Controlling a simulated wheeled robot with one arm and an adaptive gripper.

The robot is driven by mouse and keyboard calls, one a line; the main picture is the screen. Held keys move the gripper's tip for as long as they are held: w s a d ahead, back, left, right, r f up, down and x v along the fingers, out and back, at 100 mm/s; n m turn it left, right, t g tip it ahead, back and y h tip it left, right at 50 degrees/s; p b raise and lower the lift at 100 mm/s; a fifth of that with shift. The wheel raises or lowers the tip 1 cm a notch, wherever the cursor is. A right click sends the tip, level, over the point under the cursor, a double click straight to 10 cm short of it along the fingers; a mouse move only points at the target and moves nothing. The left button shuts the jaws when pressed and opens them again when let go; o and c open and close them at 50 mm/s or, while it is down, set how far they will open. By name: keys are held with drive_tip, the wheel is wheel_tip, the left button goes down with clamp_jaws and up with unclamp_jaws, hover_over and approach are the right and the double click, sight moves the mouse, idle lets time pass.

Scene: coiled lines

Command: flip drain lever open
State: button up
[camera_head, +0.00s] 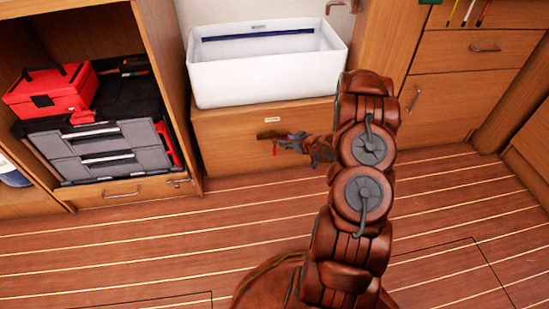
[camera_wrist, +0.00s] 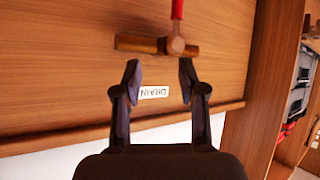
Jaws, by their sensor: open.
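The drain valve is a brass pipe piece (camera_wrist: 137,44) with a round hub, on the wooden cabinet front below the white basin. Its red lever (camera_wrist: 177,10) runs to the top edge of the wrist view, where it is cut off. In the head view the valve (camera_head: 268,135) shows small, with a bit of red lever (camera_head: 274,149) hanging below it. My gripper (camera_wrist: 160,72) is open and empty, its two fingertips just short of the valve and apart from the lever. The head view shows my gripper (camera_head: 308,146) to the right of the valve.
A white DRAIN label (camera_wrist: 154,92) shows between my fingers. The white basin (camera_head: 265,75) stands above the valve. A shelf at left holds a red toolbox (camera_head: 48,90) and grey drawer cases (camera_head: 98,150). The striped wooden floor (camera_head: 140,235) is clear.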

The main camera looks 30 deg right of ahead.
drive_tip(key=t+y+b, duration=0.1)
drive_tip(key=b, duration=0.1)
approach(274, 148)
wheel_tip(274, 148, down, 3)
drive_tip(key=w, duration=0.2)
drive_tip(key=shift+t, duration=0.3)
drive_tip(key=b+x, duration=0.3)
drive_tip(key=x, duration=0.5)
drive_tip(key=shift+d+r, duration=0.1)
drive_tip(key=shift+r, duration=0.1)
drive_tip(key=shift+c, duration=0.3)
clamp_jaws()
